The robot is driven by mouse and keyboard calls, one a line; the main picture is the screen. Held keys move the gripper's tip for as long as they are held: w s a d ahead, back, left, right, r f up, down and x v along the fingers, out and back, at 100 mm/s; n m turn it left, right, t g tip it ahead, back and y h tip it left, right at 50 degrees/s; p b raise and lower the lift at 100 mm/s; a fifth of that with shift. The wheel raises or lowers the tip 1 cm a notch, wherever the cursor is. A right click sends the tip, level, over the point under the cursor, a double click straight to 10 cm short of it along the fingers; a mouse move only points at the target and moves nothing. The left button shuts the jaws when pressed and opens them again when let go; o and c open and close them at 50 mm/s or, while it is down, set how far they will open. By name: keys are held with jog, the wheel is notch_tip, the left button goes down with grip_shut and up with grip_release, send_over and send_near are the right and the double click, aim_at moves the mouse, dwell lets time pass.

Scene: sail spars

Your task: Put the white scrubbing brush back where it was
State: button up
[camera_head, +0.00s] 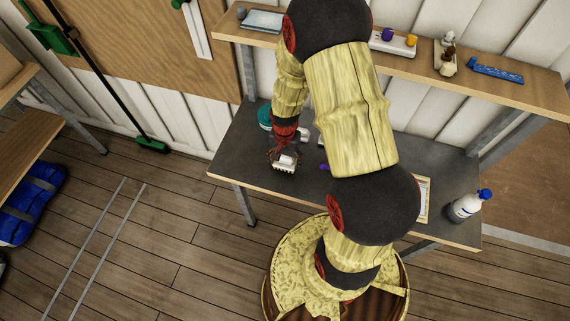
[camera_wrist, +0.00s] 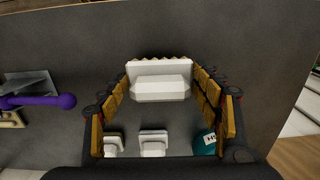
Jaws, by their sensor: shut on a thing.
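The white scrubbing brush (camera_head: 285,163) is at my gripper's tip, over the front left part of the dark grey table (camera_head: 240,150). In the wrist view the brush (camera_wrist: 160,88) lies between the two fingers of my gripper (camera_wrist: 160,92), with a wavy tan edge along its far side. My gripper (camera_head: 283,152) is shut on it. I cannot tell whether the brush touches the tabletop or hangs just above it. My arm hides much of the table's middle.
A teal thing (camera_wrist: 206,143) and two white pieces (camera_wrist: 153,143) stand close to the gripper. A purple bar (camera_wrist: 40,101) lies left in the wrist view. The shelf (camera_head: 530,90) above holds several small things.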

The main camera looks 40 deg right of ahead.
jog(key=shift+s+f, duration=0.1)
jog(key=shift+f, duration=1.3)
jog(key=shift+f, duration=0.1)
jog(key=o, duration=1.2)
notch_tip(320, 180, up, 12)
jog(key=shift+r+p, duration=0.25)
jog(key=shift+p, duration=0.15)
notch_tip(320, 180, up, 10)
jog(key=a+n+t, duration=0.1)
jog(key=a+n, duration=0.1)
jog(key=a, duration=0.1)
notch_tip(320, 180, up, 15)
jog(key=n+t, duration=0.3)
jog(key=n, duration=0.2)
send_over(285, 165)
jog(key=s+a, duration=0.5)
jog(key=a, duration=0.3)
jog(key=s+a+r+n+t, duration=0.1)
jog(key=s+a+r+n, duration=0.2)
jog(key=s+r, duration=0.2)
jog(key=shift+s+a+r+t, duration=0.15)
jog(key=shift+s+r+t, duration=0.2)
jog(key=shift+s, duration=0.35)
